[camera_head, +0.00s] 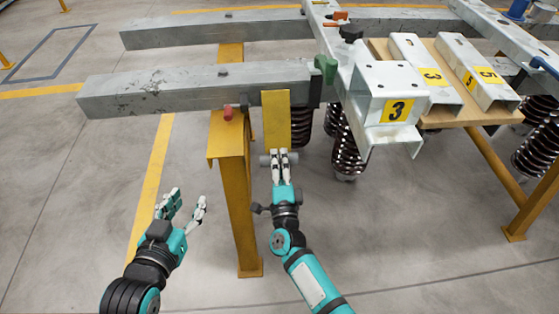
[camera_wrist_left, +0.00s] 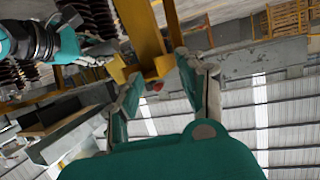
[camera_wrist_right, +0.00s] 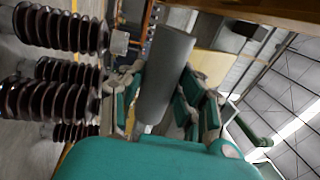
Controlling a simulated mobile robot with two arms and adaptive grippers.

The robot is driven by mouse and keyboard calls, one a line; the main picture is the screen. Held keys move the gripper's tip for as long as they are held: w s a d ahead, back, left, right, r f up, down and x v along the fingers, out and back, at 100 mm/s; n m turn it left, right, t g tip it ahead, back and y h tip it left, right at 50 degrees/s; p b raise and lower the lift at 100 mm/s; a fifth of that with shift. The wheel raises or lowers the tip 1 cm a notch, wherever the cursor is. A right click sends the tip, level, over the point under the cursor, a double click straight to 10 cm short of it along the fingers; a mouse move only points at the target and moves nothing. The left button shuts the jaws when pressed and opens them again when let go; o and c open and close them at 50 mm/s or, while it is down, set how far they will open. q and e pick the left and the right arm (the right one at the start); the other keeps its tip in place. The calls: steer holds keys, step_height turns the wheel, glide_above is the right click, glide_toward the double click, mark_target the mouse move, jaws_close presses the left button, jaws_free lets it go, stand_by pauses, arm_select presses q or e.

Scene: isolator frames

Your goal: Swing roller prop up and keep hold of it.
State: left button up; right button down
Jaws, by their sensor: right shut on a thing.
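The roller prop (camera_head: 277,115) is a yellow plate beside the steel beam's lower side, with a grey roller at its lower end. It hangs down next to the yellow post. My right gripper (camera_head: 279,155) is shut on the roller from below. In the right wrist view the grey roller (camera_wrist_right: 166,75) lies between the fingers. My left gripper (camera_head: 187,200) is open and empty, left of the yellow post and apart from it. In the left wrist view its fingers (camera_wrist_left: 165,85) stand apart with nothing between them.
The yellow post (camera_head: 235,190) stands between my two grippers. A long steel beam (camera_head: 160,95) runs above them. A bracket marked 3 (camera_head: 385,85) and dark ribbed insulators (camera_head: 347,150) are to the right. Open floor lies at the left.

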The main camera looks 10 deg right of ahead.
steer(key=shift+r+p, duration=0.15)
steer(key=shift+p, duration=0.15)
steer(key=shift+s+r+p, duration=0.1)
steer(key=shift+s+p, duration=0.1)
steer(key=shift+p, duration=0.2)
steer(key=p, duration=0.1)
steer(key=s+g+p, duration=0.1)
steer(key=p, duration=0.1)
steer(key=shift+r, duration=0.2)
arm_select(q)
steer(key=s+a+f+g+y, duration=0.1)
steer(key=s+a+f+g, duration=0.1)
steer(key=s+f+g, duration=0.2)
steer(key=s+a+f+g+y, duration=0.1)
steer(key=s+a+f+g, duration=0.2)
steer(key=s, duration=0.8)
step_height(320, 180, down, 2)
steer(key=g, duration=0.3)
steer(key=shift+a+f+n+y, duration=0.25)
steer(key=shift+n+y, duration=0.05)
steer(key=shift+y, duration=0.1)
